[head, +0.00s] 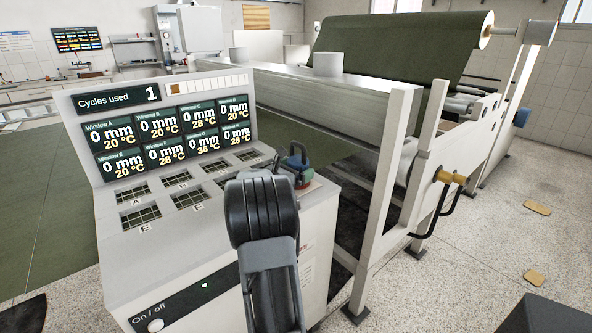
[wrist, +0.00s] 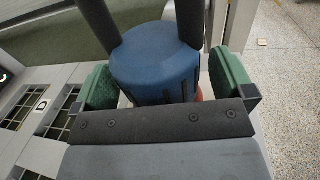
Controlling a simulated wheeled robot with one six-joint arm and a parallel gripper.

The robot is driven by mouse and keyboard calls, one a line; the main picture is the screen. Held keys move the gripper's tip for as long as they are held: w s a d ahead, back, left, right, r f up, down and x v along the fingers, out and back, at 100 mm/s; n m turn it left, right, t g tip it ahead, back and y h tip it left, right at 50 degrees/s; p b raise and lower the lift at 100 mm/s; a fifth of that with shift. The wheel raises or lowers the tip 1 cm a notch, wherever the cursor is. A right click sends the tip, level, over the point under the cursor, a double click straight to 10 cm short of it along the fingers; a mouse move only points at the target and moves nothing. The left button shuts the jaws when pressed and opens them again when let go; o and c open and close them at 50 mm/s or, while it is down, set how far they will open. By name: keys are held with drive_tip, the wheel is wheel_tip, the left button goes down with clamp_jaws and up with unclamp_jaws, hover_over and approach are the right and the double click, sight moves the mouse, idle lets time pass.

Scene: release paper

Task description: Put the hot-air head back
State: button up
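The hot-air head appears to be the blue, rounded body (wrist: 155,65) with dark upright bars and a bit of red low at its right. In the head view it shows small and partly hidden (head: 297,160) at the right end of the console top, behind my arm. My gripper (wrist: 165,85) has its two green-padded fingers on either side of the blue body. Narrow gaps show beside both pads, so it looks open around the body. The body's underside is hidden. The console (head: 215,225) has several labelled grilles; its display reads cycles used 1, all windows 0 mm.
A white machine frame (head: 385,190) with a large dark green roll (head: 395,45) stands just right of and behind the console. A brass-coloured hub with a black handle (head: 447,185) sticks out at its side. Open speckled floor (head: 470,270) lies to the right.

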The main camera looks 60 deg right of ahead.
drive_tip(key=shift+r, duration=0.15)
drive_tip(key=shift+a, duration=0.2)
drive_tip(key=a, duration=0.3)
drive_tip(key=w+a, duration=0.1)
drive_tip(key=a, duration=0.3)
drive_tip(key=w+a, duration=0.1)
drive_tip(key=a, duration=0.3)
drive_tip(key=shift+a, duration=0.25)
drive_tip(key=shift+r+p, duration=0.1)
drive_tip(key=shift+p, duration=0.2)
